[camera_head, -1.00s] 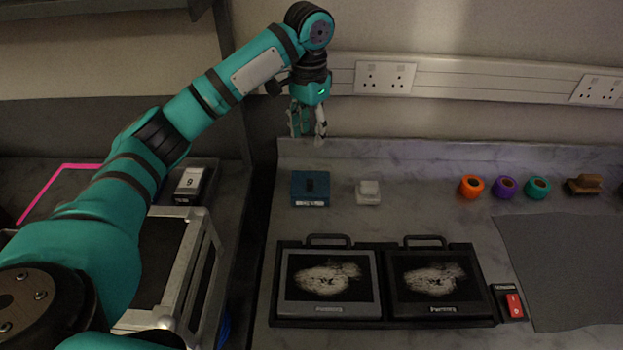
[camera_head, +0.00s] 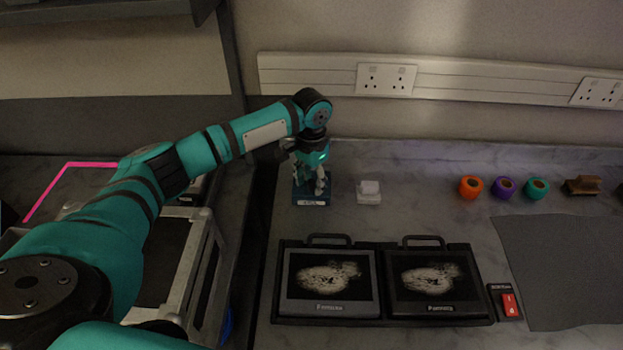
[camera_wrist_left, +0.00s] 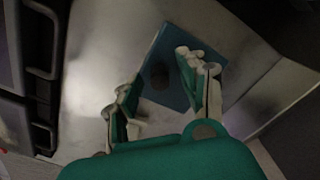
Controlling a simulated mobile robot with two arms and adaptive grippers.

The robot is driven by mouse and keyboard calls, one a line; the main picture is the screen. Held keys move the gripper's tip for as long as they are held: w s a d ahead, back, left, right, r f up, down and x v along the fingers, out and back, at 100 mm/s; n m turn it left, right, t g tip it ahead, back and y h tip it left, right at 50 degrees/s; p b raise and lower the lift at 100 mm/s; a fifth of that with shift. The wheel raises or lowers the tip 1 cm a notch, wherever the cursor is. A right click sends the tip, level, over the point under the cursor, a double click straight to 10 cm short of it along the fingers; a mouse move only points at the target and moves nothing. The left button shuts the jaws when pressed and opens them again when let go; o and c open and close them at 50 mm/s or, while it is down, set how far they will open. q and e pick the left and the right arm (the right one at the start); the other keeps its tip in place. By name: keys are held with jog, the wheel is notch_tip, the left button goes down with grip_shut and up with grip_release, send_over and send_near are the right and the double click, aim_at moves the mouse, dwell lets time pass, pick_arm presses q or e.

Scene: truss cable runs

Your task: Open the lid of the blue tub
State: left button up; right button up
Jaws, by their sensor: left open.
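The blue tub (camera_head: 312,201) stands on the marble-look counter, with a pale label on its front. Its lid is on, and a dark round knob (camera_wrist_left: 160,76) shows on top in the left wrist view. My left gripper (camera_head: 312,187) points down over the tub and hides most of its top in the head view. In the left wrist view the two fingers of my left gripper (camera_wrist_left: 152,85) are apart, with the knob beyond and between them. The gripper holds nothing. My right gripper is not in view.
A small white block (camera_head: 369,192) stands just right of the tub. Two framed dark panels (camera_head: 328,308) with handles lie in front. Tape rolls, orange (camera_head: 470,187), purple (camera_head: 504,188) and teal (camera_head: 537,188), stand to the right. The wall with a socket rail (camera_head: 440,83) is behind.

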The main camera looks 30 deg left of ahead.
pick_arm(q)
jog(key=shift+c, duration=0.2)
grip_shut()
dwell(0.3)
